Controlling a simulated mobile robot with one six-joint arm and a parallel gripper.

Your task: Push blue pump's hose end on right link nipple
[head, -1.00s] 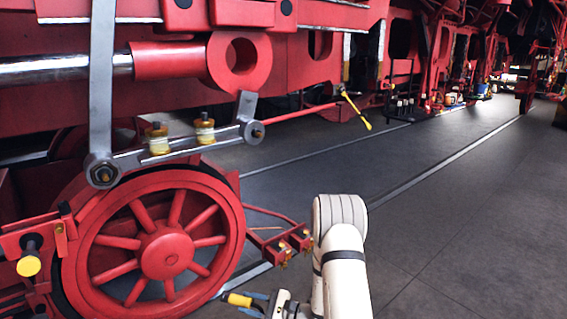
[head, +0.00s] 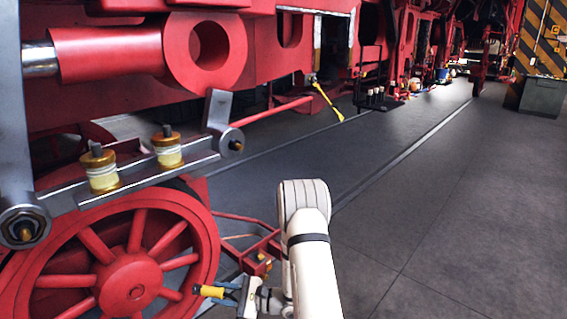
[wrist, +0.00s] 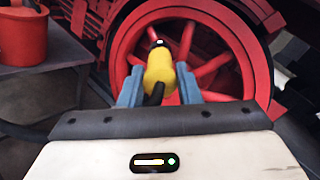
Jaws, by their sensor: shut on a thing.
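My gripper (head: 226,290) is shut on the yellow hose end (head: 208,291), low in front of the red wheel's right side. In the wrist view the hose end (wrist: 160,68) sits between the two blue-grey fingers, with a small metal tip pointing away and a black hose at its near side. The grey link (head: 135,183) lies above the wheel and carries two brass-and-cream cups with dark tops. The right link nipple is on the right cup (head: 168,150); the left cup (head: 102,172) stands beside it. The hose end is apart from and below both.
The red spoked wheel (head: 132,280) stands close to my gripper. A red bracket (head: 262,252) juts out right of it. A red bucket (wrist: 20,38) shows at left in the wrist view. The grey floor (head: 440,220) to the right is clear.

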